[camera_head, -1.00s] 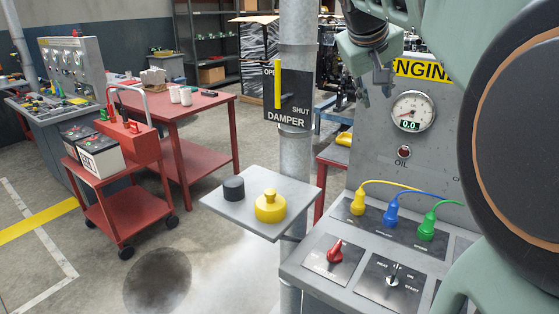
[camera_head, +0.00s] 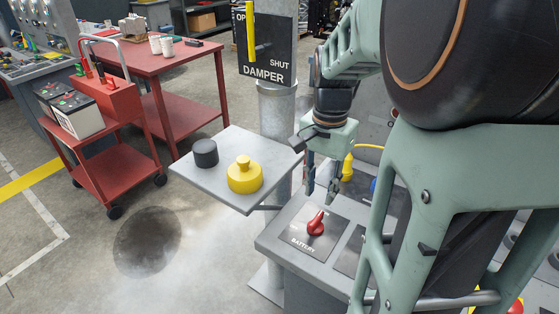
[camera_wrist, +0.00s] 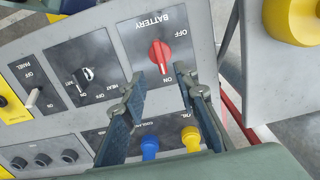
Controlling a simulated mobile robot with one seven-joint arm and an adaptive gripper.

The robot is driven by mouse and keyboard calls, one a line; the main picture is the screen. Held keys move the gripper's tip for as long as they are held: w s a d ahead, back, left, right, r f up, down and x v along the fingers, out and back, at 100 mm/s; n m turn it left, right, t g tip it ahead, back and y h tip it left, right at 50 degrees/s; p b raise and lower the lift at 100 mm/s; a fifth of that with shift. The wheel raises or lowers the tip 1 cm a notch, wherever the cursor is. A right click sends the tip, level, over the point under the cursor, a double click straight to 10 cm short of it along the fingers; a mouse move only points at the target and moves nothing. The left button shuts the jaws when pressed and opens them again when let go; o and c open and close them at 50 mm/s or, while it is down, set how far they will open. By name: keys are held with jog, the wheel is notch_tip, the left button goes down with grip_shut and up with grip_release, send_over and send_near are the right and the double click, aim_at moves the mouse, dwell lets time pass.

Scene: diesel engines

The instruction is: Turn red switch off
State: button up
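The red switch (camera_head: 316,223) is a rotary knob on a black plate marked BATTERY, on the sloped grey console. In the wrist view the red switch (camera_wrist: 160,55) shows upside down, with OFF and ON printed beside it. Its narrow end seems to point towards ON. My gripper (camera_head: 322,190) is above the switch and points down at it. In the wrist view my gripper (camera_wrist: 159,76) is open and empty, with its fingertips on either side of the line to the knob. The fingers look apart from the knob.
Yellow (camera_wrist: 191,138) and blue (camera_wrist: 150,146) plugs stand on the console near the fingers. A HEAT/START switch (camera_wrist: 86,75) is beside the battery plate. A grey shelf (camera_head: 215,185) holds a yellow knob (camera_head: 245,178) and a black one (camera_head: 205,153). A damper post (camera_head: 277,110) rises behind.

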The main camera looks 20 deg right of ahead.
aim_at(317, 218)
notch_tip(317, 218, down, 9)
dwell(0.3)
jog(key=shift+c, duration=0.6)
grip_shut()
